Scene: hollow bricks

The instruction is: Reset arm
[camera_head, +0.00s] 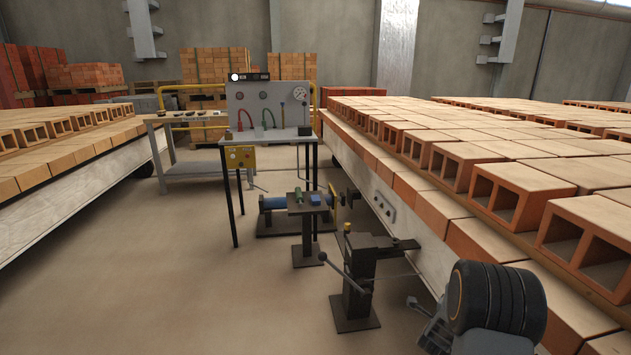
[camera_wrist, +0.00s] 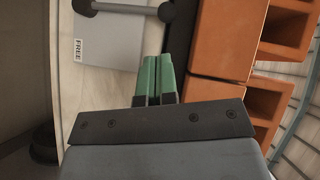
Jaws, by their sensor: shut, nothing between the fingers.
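My gripper (camera_wrist: 157,75) shows in the wrist view with its two green fingers side by side and touching. It is shut and nothing shows between the fingers. Orange hollow bricks (camera_wrist: 222,40) lie just to the right of the fingertips in that view. A grey panel with a FREE label (camera_wrist: 78,49) and a dark rod lies to the upper left. In the head view part of my arm shows at the lower right, and I cannot make out the gripper there.
Long rows of hollow bricks (camera_head: 495,188) on a cart stand at the right. Another brick cart (camera_head: 60,150) stands at the left. A black lever stand (camera_head: 357,300), a small tool stand (camera_head: 308,208) and a gauge bench (camera_head: 268,110) stand between. The floor (camera_head: 190,270) at left centre is clear.

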